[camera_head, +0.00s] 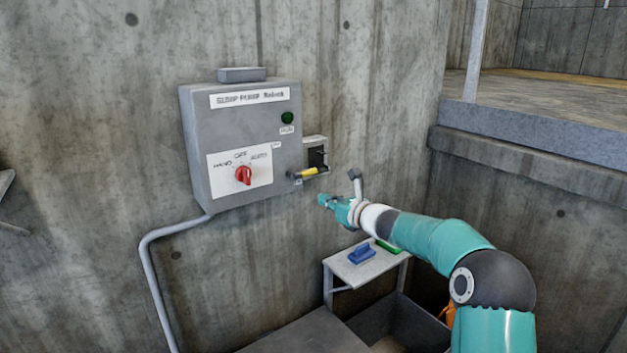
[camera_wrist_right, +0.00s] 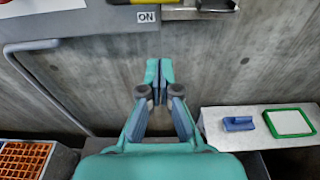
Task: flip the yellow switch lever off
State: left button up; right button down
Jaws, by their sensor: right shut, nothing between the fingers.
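The yellow lever (camera_head: 308,172) sticks out at the lower front of a small grey switch box (camera_head: 316,150) on the right side of the control panel. It points outward, roughly level. In the right wrist view only a sliver of the yellow lever (camera_wrist_right: 142,2) shows at the top edge, above an "ON" label (camera_wrist_right: 147,16). My right gripper (camera_head: 323,200) is just below and a little right of the lever, apart from it. The right wrist view shows its fingers (camera_wrist_right: 153,80) shut together and empty. My left gripper is in neither view.
The grey panel (camera_head: 201,150) on the concrete wall carries a red knob (camera_head: 243,175) and a green lamp (camera_head: 287,118). A conduit (camera_head: 149,265) runs down from it. Below my right arm, a small table (camera_head: 340,266) holds a blue object (camera_head: 362,253) and a green-framed object (camera_wrist_right: 290,122).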

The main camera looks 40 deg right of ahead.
jog(key=w+r+p, duration=0.3)
jog(key=w+p, duration=0.2)
jog(key=w, duration=0.1)
jog(key=shift+d, duration=0.2)
